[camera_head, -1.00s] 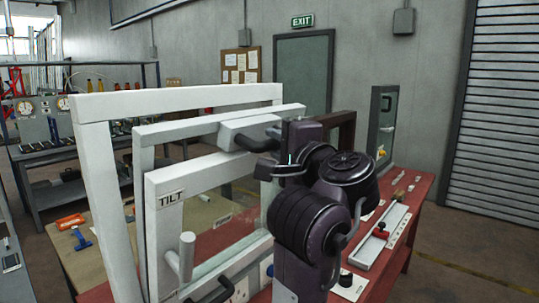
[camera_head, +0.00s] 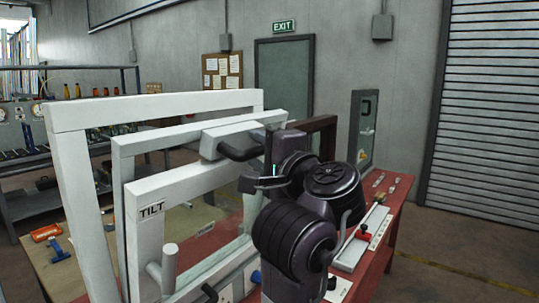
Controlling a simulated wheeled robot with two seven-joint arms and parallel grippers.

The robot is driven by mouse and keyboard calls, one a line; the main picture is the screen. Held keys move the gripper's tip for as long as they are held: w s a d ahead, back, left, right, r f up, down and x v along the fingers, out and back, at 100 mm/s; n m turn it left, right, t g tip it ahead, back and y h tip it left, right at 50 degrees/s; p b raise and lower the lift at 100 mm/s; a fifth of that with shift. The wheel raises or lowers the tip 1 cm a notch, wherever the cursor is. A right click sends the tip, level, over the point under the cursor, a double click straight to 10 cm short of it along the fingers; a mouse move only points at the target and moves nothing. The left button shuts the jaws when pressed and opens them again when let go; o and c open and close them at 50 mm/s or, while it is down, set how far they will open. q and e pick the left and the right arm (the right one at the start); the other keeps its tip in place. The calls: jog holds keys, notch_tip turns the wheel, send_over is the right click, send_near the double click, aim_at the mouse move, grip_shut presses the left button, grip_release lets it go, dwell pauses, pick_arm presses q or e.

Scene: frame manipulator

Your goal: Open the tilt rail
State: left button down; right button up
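The white tilt frame (camera_head: 131,222) carries a "TILT" label (camera_head: 151,209) on its near upper corner and stands tilted away from the white frames behind it. A white block with a dark handle (camera_head: 236,150) sits on its top rail. A light round peg handle (camera_head: 168,268) sticks out from its lower left side. My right gripper (camera_head: 262,172) is at the top rail, just below and right of the dark handle; its fingers are small and partly hidden by my arm, so whether they touch or grip it is unclear. My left gripper is out of view.
The frames stand on a red and wooden workbench (camera_head: 398,188). A white rail fixture with a red knob (camera_head: 362,236) lies on the right of the bench. An orange tool (camera_head: 46,232) and a blue tool (camera_head: 58,250) lie at left. A grey panel (camera_head: 364,128) stands behind.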

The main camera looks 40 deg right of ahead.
jog(key=s+p, duration=0.1)
jog(key=s, duration=0.2)
jog(key=shift+r, duration=0.1)
jog(key=shift+s+a+f+b, duration=0.1)
jog(key=shift+s+f+b, duration=0.15)
jog(key=shift+s+b, duration=0.55)
jog(key=shift+s, duration=0.45)
jog(key=shift+s+a+b, duration=0.1)
jog(key=shift+a+b, duration=0.05)
jog(key=shift+b, duration=0.55)
jog(key=shift+s+b, duration=0.45)
jog(key=shift+s, duration=0.05)
jog(key=shift+f, duration=0.1)
